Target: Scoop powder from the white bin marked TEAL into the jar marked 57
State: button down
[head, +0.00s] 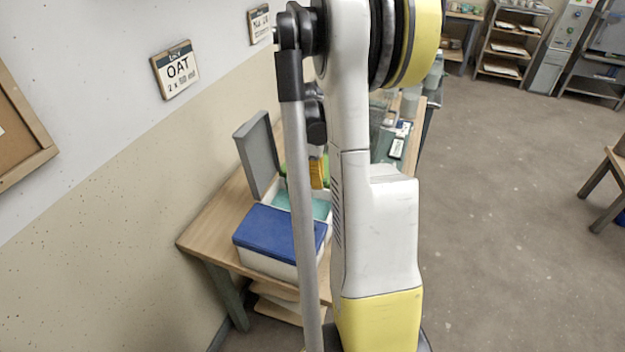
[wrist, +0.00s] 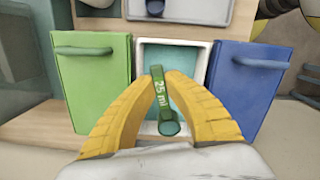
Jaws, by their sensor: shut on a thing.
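My gripper (wrist: 158,82) has its yellow fingers shut on a green scoop (wrist: 160,94) marked "25 ml". In the wrist view the scoop shows in front of the open white bin (wrist: 202,62), which has teal powder (wrist: 178,56) inside. I cannot tell whether the scoop touches the powder or holds any. In the head view my gripper (head: 318,172) is above the open bin, whose teal powder (head: 318,208) shows beside my arm. Its grey lid (head: 257,155) stands raised. The bin's marking is not readable. I cannot make out a jar marked 57.
A bin with a blue lid (head: 278,228) stands on the near side of the open bin. A bin with a green lid (wrist: 92,82) stands on the other side. All are on a wooden table (head: 212,212) by the wall. My arm hides much of the table.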

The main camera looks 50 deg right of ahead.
jog(key=shift+s+d+r+t+y+p, duration=0.2)
jog(key=shift+s+r+t+p, duration=0.15)
jog(key=shift+s+r, duration=0.25)
jog(key=shift+s+d+r+t+y+p, duration=0.1)
jog(key=shift+s+d+r+t+p, duration=0.15)
jog(key=shift+s+r, duration=0.35)
jog(key=shift+s+f, duration=0.1)
